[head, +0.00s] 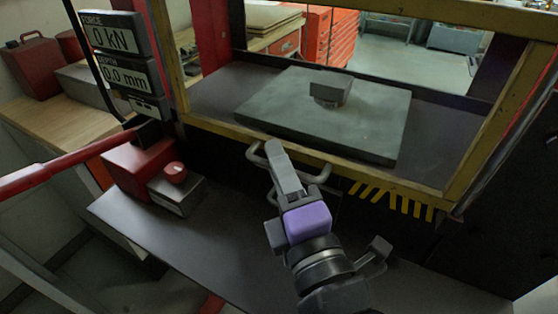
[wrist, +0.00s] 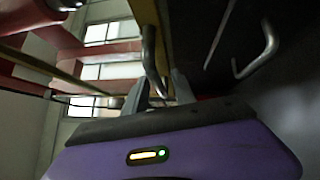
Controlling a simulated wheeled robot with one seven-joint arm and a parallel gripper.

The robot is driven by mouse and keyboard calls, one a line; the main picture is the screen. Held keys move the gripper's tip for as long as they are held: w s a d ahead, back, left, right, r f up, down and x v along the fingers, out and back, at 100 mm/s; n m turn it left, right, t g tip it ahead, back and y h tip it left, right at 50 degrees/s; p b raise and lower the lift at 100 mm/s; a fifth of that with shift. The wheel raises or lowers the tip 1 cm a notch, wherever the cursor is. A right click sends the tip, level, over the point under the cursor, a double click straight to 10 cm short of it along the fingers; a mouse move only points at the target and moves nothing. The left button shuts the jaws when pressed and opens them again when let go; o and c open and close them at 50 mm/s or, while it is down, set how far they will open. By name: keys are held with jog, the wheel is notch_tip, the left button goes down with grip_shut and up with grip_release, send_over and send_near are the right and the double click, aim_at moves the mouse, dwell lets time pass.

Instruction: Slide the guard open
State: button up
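The guard is a yellow-edged frame (head: 395,185) across the front of the press, with an open view through its middle. A grey U-shaped handle (head: 322,178) sticks out from its lower bar. My gripper (head: 275,150) is at the middle of this handle and hides part of it. In the wrist view, my gripper's two grey fingers (wrist: 162,88) stand apart. A grey bar of the handle (wrist: 150,55) runs down toward the gap between them; I cannot tell whether either finger touches it.
Behind the guard, a dark grey block (head: 330,87) sits on a flat plate (head: 375,120). A red box (head: 140,165) and a small box with a red knob (head: 175,173) stand left on the lower shelf. A red lever (head: 60,165) extends at left. The displays read 0 kN and 0.0 mm.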

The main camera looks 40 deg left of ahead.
grip_shut()
dwell(1.4)
